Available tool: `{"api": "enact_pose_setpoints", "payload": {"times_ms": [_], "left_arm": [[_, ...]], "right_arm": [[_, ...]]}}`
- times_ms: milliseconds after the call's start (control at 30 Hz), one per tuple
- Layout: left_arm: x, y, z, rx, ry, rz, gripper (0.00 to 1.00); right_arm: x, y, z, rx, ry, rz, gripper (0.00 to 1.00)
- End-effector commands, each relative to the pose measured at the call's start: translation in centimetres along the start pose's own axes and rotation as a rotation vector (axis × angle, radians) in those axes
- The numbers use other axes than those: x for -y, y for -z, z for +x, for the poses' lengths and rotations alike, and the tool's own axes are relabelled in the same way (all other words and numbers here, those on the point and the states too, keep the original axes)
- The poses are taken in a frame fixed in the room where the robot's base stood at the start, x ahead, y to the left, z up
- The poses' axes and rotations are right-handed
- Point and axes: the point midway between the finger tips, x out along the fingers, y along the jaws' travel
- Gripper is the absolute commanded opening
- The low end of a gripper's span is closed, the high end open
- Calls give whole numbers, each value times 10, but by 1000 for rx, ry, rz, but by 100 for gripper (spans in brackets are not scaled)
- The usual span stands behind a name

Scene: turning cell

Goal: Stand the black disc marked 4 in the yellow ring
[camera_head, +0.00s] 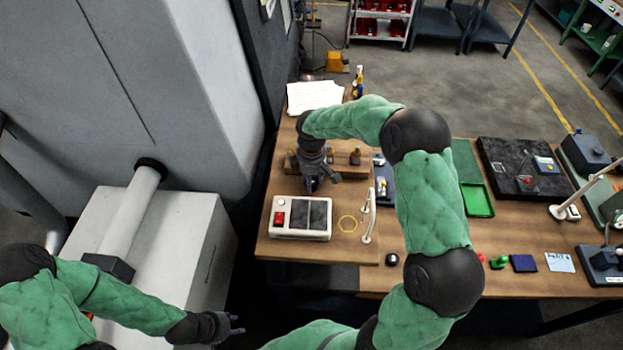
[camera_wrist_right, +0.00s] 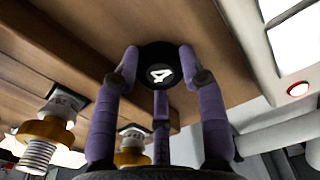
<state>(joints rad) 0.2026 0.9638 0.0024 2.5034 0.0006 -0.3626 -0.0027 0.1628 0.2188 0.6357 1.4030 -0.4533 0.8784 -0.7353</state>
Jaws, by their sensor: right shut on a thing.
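The black disc (camera_wrist_right: 160,68) with a white 4 shows in the right wrist view between the purple fingers of my right gripper (camera_wrist_right: 160,85), which is shut on it. The yellow ring (camera_head: 341,228) is a thin outline on the bench, just right of the control box and apart from the gripper. My left gripper (camera_head: 238,325) is at lower left, away from the bench, its fingers apart and empty.
The white control box (camera_head: 285,234) with a red switch stands left of the ring. A small white stand (camera_head: 367,236) is close on its right. A wooden rack (camera_head: 345,172) with brass-coloured fittings is behind. A black round knob (camera_head: 392,259) lies to the front right.

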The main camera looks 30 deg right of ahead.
Motion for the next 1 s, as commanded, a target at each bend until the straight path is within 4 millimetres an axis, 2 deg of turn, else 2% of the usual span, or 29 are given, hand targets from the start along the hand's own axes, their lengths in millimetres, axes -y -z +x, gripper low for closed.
{"api": "enact_pose_setpoints", "payload": {"times_ms": [333,367,433,833,1000], "left_arm": [[1,0,3,0,0,0,40],[1,0,4,0,0,0,40],[1,0,3,0,0,0,40],[0,0,1,0,0,0,40],[1,0,3,0,0,0,40]], "right_arm": [[-1,0,3,-1,-2,1,0],[0,0,4,0,-1,0,45],[0,0,3,0,-1,0,64],[0,0,0,0,-2,1,65],[-2,1,-18,-3,-6,1,65]]}}
